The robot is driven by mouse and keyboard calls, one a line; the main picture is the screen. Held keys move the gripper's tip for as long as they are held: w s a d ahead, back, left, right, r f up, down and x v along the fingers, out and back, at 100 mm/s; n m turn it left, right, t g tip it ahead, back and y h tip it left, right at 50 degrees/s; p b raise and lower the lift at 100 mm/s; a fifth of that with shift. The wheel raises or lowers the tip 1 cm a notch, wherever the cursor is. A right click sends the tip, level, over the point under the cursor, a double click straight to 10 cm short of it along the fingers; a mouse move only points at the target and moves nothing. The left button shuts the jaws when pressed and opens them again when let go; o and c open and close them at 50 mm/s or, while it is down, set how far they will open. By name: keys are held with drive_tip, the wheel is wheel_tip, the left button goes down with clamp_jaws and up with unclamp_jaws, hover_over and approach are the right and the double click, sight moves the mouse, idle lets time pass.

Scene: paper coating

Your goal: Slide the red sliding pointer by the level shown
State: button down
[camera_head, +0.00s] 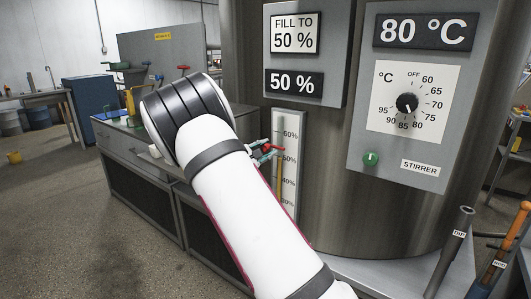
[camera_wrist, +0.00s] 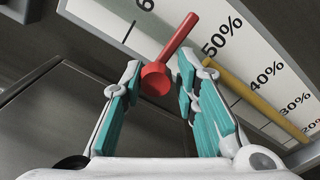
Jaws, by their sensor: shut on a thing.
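The red sliding pointer (camera_wrist: 172,55) sits between my gripper's teal-padded fingers (camera_wrist: 158,76) in the wrist view. Its round knob is between the fingertips, and its arm reaches the white level scale (camera_wrist: 262,60), its tip between the 60% and 50% labels. My arm hides part of the gripper in the head view.
The steel tank (camera_head: 340,170) carries a "FILL TO 50%" sign (camera_head: 295,34), a 50% display (camera_head: 294,82), and a temperature dial (camera_head: 407,103) under an 80 °C display (camera_head: 423,31). A grey cabinet (camera_head: 140,160) stands left of the tank. Labelled tools (camera_head: 449,250) stand at lower right.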

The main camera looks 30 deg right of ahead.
drive_tip(key=shift+w+a, duration=0.1)
drive_tip(key=shift+a, duration=0.05)
drive_tip(key=c, duration=1.4)
unclamp_jaws()
drive_tip(key=shift+o, duration=0.2)
drive_tip(key=v, duration=1.2)
